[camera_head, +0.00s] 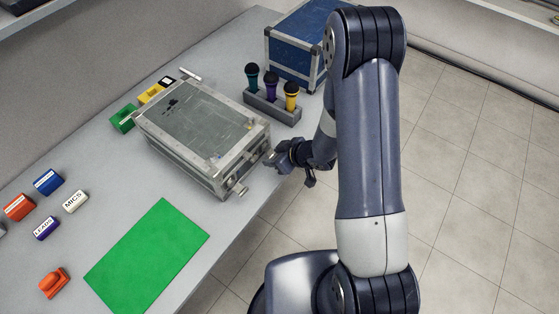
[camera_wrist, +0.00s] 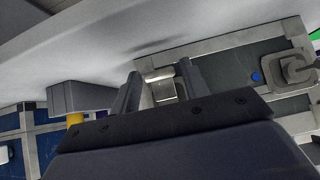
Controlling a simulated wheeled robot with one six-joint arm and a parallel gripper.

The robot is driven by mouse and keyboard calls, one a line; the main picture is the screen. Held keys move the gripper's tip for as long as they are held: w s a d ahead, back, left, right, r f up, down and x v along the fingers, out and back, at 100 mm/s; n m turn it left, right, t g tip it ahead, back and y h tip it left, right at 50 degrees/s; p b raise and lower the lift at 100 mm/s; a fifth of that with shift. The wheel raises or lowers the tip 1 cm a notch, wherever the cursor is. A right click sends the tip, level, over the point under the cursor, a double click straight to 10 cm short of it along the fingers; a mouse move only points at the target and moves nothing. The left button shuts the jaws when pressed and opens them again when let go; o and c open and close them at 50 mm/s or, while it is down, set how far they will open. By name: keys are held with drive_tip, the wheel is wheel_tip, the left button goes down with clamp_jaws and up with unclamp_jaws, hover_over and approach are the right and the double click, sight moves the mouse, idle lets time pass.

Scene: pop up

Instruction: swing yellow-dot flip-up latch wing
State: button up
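A grey metal-edged case (camera_head: 200,118) lies on the table in the head view. My gripper (camera_head: 271,158) is at the right end of the case's front side. In the wrist view, my open gripper (camera_wrist: 160,82) has one finger on each side of a metal latch (camera_wrist: 163,87); I cannot tell whether they touch it. A second latch (camera_wrist: 292,70) with a blue dot (camera_wrist: 257,77) beside it shows further right. In the head view, that front side has a latch sticking out (camera_head: 236,187). I cannot make out a yellow dot by either latch.
A grey rack (camera_head: 272,107) with three microphones stands right behind the case, before a blue trunk (camera_head: 300,45). Green and yellow blocks (camera_head: 152,94) sit behind the case. A green mat (camera_head: 147,255) and several small labelled blocks lie left. The table edge runs close to my gripper.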

drive_tip(key=c, duration=0.5)
drive_tip(key=shift+s+d+r, duration=0.25)
drive_tip(key=shift+d, duration=0.1)
drive_tip(key=shift+c, duration=0.2)
drive_tip(key=shift+r, duration=0.1)
drive_tip(key=shift+s+d+r+p, duration=0.2)
drive_tip(key=shift+s+d+p, duration=0.05)
drive_tip(key=shift+d+p, duration=0.1)
drive_tip(key=shift+r, duration=0.1)
drive_tip(key=shift+s+d+r+p, duration=0.2)
drive_tip(key=shift+d+r+p, duration=0.05)
drive_tip(key=shift+p, duration=0.1)
clamp_jaws()
drive_tip(key=shift+o, duration=0.8)
unclamp_jaws()
drive_tip(key=shift+s, duration=0.1)
